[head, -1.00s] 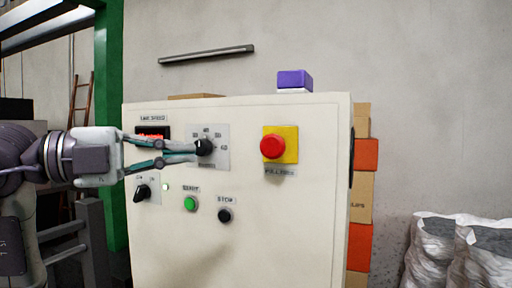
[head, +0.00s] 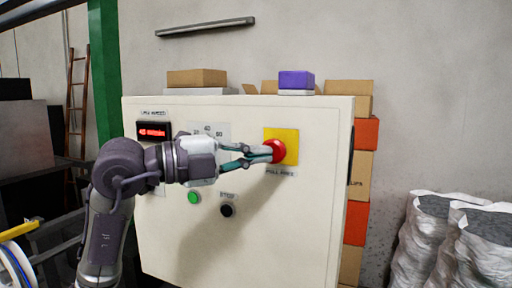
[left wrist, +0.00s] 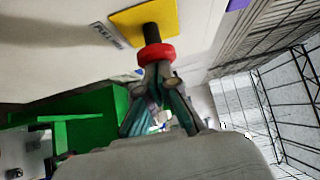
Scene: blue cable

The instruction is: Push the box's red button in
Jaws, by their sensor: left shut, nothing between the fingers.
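The red button (head: 275,151) is a mushroom head on a yellow square plate (head: 289,137) on the front of the pale control box (head: 310,220). In the left wrist view the red button (left wrist: 156,53) stands out from the yellow plate (left wrist: 146,22) on a dark stem. My left gripper (head: 266,154) is shut and empty, with its fingertips at the red head. In the left wrist view the fingertips (left wrist: 157,72) meet the button's face or nearly so; exact contact is hard to tell. My right gripper is not in view.
The box also carries a red display (head: 153,131), a green button (head: 194,197) and a black button (head: 227,210). A purple block (head: 296,79) sits on top. Stacked boxes (head: 361,185) stand behind it, and grey sacks (head: 430,240) stand at the right.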

